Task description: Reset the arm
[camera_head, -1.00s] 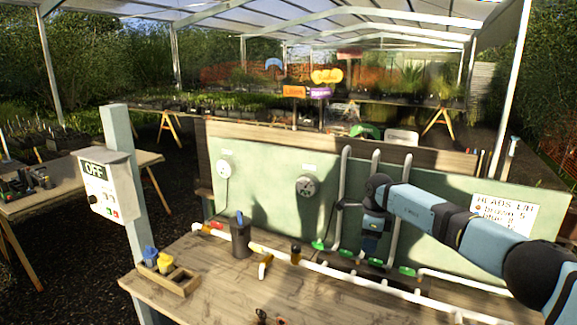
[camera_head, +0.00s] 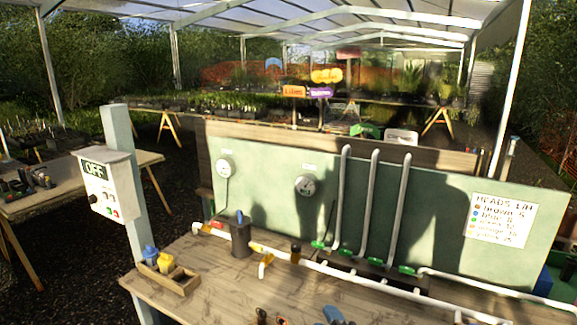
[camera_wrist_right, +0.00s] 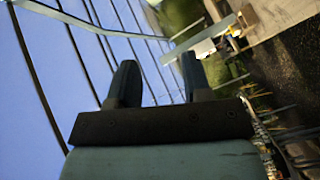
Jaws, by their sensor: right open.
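My right gripper (camera_wrist_right: 158,65) shows in the right wrist view with its two dark fingers apart and nothing between them. Behind the fingers are the sky, roof bars and, at the right, tilted ground, so the wrist is turned well away from the bench. In the head view the right arm no longer crosses the board. A small blue and dark piece (camera_head: 335,316) shows at the bottom edge; I cannot tell whether it is part of my arm. My left gripper is not in view.
The wooden bench (camera_head: 215,268) carries a white pipe run (camera_head: 345,275), a dark cup (camera_head: 240,238) and a small wooden box (camera_head: 177,283). A green board (camera_head: 265,185) with gauges stands behind. A control box (camera_head: 105,185) reading OFF is on a post at left.

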